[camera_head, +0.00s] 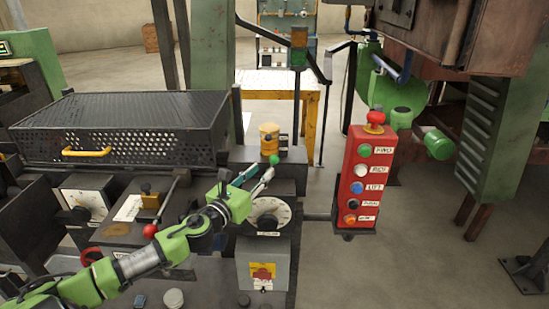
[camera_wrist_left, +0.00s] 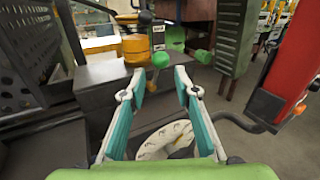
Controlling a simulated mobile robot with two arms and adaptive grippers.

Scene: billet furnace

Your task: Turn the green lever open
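The green lever shows as a green ball knob (camera_head: 273,160) at the foot of a yellow cylindrical valve body (camera_head: 268,138), on a dark block in the middle of the head view. In the left wrist view the green knob (camera_wrist_left: 160,60) appears just beyond and between my fingertips, with the yellow body (camera_wrist_left: 135,47) behind it to the left. My left gripper (camera_head: 259,171) is open, its teal-padded fingers apart with nothing between them. It points at the knob from the near side; whether a fingertip touches it I cannot tell. My right gripper is not in view.
A red button box (camera_head: 351,190) stands to the right of the lever. A round white dial (camera_head: 269,213) is below my left gripper. A black perforated box (camera_head: 110,130) with a yellow handle is at the left. A red-knobbed lever (camera_head: 150,230) stands near my left arm. Open floor lies at the right.

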